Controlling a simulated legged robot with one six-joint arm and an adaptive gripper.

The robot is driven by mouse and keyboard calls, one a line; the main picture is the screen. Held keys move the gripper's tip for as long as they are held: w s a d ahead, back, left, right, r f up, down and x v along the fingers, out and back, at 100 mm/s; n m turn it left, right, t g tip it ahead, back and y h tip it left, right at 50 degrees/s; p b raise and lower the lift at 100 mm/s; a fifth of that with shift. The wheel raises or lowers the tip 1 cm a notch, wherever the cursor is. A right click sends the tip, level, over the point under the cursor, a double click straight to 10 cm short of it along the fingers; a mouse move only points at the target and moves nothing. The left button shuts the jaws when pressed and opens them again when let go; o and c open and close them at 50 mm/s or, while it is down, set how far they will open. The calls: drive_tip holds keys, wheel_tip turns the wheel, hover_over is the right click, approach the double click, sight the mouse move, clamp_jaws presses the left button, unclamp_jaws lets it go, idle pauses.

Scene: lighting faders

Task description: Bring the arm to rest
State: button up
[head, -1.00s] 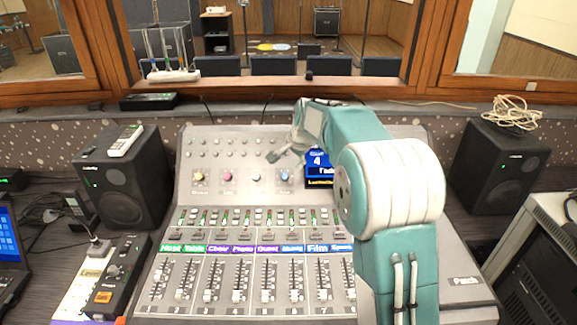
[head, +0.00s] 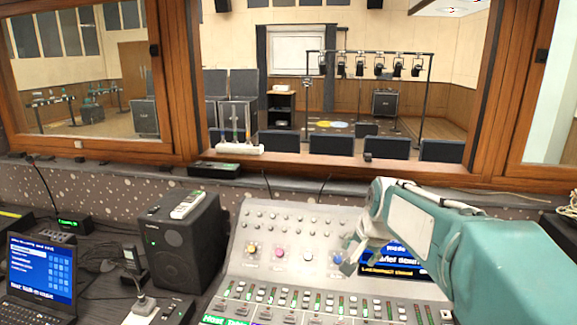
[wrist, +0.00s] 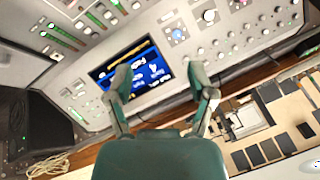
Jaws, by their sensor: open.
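My arm reaches in from the right of the head view. My gripper (head: 352,258) is over the upper panel of the grey mixing console (head: 330,222), just left of its lit blue screen (head: 400,268). In the wrist view my gripper (wrist: 160,78) shows two fingers spread apart with nothing between them. The screen (wrist: 135,72) is seen behind and between the fingers. The lower fader rows are mostly cut off by the head view's bottom edge, and my arm hides the console's right side.
A black speaker (head: 180,240) with a remote on top stands left of the console. A laptop (head: 42,270) is at the far left. A window ledge (head: 290,168) runs behind the desk. Beyond the glass, several stage lamps hang on a black frame (head: 368,52).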

drive_tip(key=s+f+n, duration=0.1)
drive_tip(key=s+n, duration=0.2)
drive_tip(key=s, duration=1)
drive_tip(key=s+f+n, duration=0.2)
drive_tip(key=s+n, duration=0.2)
drive_tip(key=s, duration=1)
drive_tip(key=shift+f+h, duration=0.3)
drive_tip(key=shift+h, duration=0.1)
